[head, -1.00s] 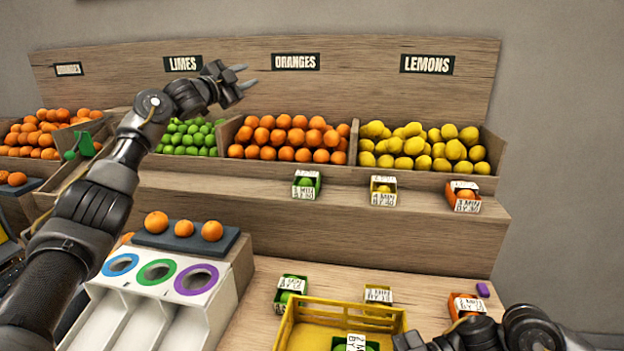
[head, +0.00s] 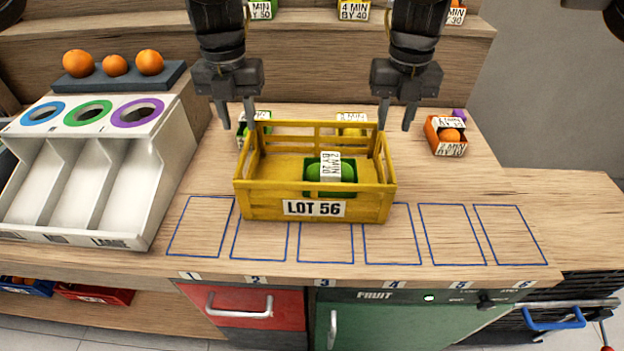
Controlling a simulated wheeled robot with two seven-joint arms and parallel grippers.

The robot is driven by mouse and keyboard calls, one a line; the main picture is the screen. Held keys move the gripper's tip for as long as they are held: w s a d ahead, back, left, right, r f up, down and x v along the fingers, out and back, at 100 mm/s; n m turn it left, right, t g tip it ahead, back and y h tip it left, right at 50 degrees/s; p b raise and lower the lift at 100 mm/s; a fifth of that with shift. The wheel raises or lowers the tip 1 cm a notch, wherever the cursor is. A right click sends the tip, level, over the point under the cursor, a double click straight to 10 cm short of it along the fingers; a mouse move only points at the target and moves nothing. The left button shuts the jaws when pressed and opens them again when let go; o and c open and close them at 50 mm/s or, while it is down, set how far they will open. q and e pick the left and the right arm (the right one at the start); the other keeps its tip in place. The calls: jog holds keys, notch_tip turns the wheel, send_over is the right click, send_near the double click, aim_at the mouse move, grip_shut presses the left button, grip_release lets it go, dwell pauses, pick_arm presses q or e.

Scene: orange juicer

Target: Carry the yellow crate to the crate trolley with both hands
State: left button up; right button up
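The yellow crate (head: 255,208), labelled LOT 56, sits upright on the wooden counter. Inside it is a small green box (head: 318,188) with a green fruit and a white tag. My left gripper (head: 236,118) is open, fingers pointing down, at the crate's back left corner. My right gripper (head: 396,120) is open in the same way at the back right corner. Both seem slightly above or behind the rim; I cannot tell whether either touches it. I cannot make out a crate trolley in the head view.
Numbered blue outlines (head: 446,236) line the counter's front. A white sorting chute (head: 70,190) stands left. Small boxes lie behind the crate, and an orange box (head: 434,138) stands right of it. A blue handle (head: 553,324) shows at lower right. The counter right of the crate is mostly clear.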

aim_at(249, 166)
pick_arm(q)
jog(key=shift+w+f, duration=0.1)
